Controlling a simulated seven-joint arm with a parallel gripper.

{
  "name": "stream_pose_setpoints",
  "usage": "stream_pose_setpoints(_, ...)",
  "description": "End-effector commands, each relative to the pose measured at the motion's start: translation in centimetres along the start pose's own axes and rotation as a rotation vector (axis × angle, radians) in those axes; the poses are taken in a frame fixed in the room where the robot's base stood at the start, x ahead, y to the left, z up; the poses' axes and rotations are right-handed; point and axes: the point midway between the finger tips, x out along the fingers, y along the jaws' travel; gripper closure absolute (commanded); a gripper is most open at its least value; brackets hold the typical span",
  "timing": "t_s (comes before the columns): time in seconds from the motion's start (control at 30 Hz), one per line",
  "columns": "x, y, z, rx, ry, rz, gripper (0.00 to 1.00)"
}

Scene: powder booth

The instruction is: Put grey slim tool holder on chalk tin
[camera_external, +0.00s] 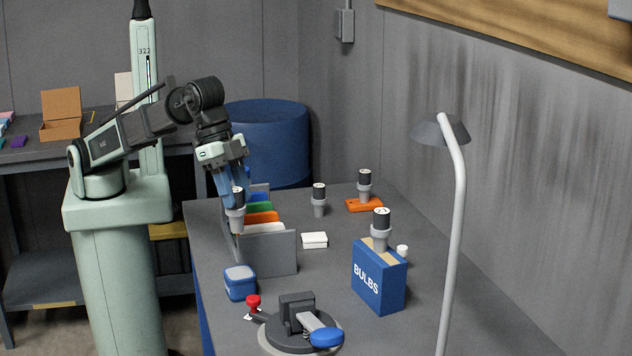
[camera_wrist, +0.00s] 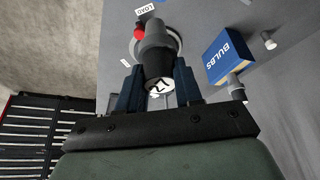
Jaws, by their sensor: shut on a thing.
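My gripper (camera_external: 230,188) points down with its blue fingers shut on a tool holder (camera_external: 237,218), grey below with a black top. It is at the left end of the divided rack; I cannot tell whether it touches the rack. In the wrist view the holder (camera_wrist: 158,48) sits between the blue fingers (camera_wrist: 160,85), its marked white end toward the camera. A small blue tin with a pale grey lid (camera_external: 240,282), which looks like the chalk tin, stands on the table in front of the rack, its lid bare.
The rack (camera_external: 268,256) holds coloured slabs. Other tool holders stand on the table (camera_external: 319,202), on an orange block (camera_external: 364,187) and on the blue BULBS box (camera_external: 380,230). A round fixture (camera_external: 298,325) with a red knob stands in front. A lamp (camera_external: 455,220) rises at right.

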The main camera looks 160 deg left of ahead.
Motion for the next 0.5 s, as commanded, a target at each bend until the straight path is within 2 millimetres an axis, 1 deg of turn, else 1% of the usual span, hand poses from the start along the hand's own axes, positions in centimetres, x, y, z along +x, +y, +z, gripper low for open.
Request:
stream_pose_setpoints(0.03,0.0,-0.2,0.6,-0.028,0.001,-0.011,1.0)
stream_pose_setpoints(0.1,0.0,-0.5,0.9,-0.071,0.001,-0.029,1.0)
stream_pose_setpoints(0.33,0.1,-0.7,1.2,-0.161,-0.001,-0.066,1.0)
stream_pose_setpoints(0.5,1.4,-0.7,1.8,-0.173,-0.001,-0.071,1.0)
